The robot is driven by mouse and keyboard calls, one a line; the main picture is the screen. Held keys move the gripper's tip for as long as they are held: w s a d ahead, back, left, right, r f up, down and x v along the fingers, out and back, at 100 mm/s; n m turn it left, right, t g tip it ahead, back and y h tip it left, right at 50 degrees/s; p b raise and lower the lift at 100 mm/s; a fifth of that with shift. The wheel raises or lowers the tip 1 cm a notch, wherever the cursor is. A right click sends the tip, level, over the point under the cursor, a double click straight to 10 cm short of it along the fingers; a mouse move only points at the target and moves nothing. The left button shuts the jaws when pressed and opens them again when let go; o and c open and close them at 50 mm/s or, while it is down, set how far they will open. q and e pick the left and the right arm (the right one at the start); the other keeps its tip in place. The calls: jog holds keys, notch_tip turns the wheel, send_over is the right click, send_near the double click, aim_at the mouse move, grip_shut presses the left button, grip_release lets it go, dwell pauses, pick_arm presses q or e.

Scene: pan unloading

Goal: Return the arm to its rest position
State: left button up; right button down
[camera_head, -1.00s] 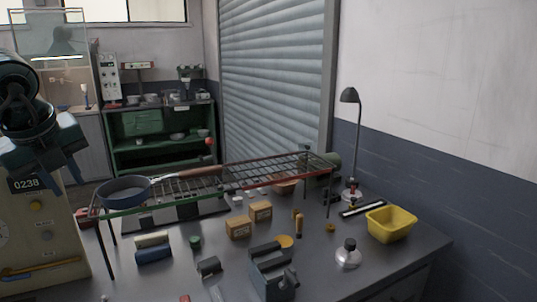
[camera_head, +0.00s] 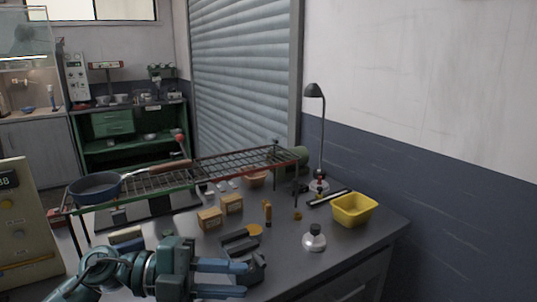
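My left gripper (camera_head: 246,279) is low at the bottom of the head view, in front of the workbench. Its two blue fingers point right, with a clear gap between them, and nothing is held. My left arm (camera_head: 110,272) comes in from the lower left and hides part of the bench front. The dark blue pan (camera_head: 95,187) sits on the left end of the wire rack (camera_head: 215,171), its brown handle pointing right along the rack. The gripper is well apart from the pan. My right gripper is not in view.
The grey bench (camera_head: 300,262) holds two cardboard boxes (camera_head: 210,218), a yellow bin (camera_head: 352,209), a silver flask-like item (camera_head: 314,238), a desk lamp (camera_head: 321,140) and a dark vise-like tool (camera_head: 240,248) close to the gripper. A beige machine (camera_head: 22,225) stands at left.

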pick_arm(q)
jog(key=w+a+f+n+t+y, duration=0.1)
jog(key=a+f+n+t+y, duration=0.25)
jog(key=f+n+t, duration=0.65)
jog(key=a+f+n+t+y, duration=0.2)
jog(key=f+n+t+y, duration=0.4)
jog(key=n, duration=0.7)
jog(key=s+a+f+n+g+y, duration=0.2)
jog(key=s+f+n+g+y, duration=0.2)
jog(key=s+f, duration=0.9)
notch_tip(320, 180, down, 3)
jog(key=shift+a+f+n+g, duration=0.1)
jog(key=shift+a+n+g, duration=0.15)
jog(key=shift+n+g, duration=0.8)
jog(key=shift+y, duration=0.25)
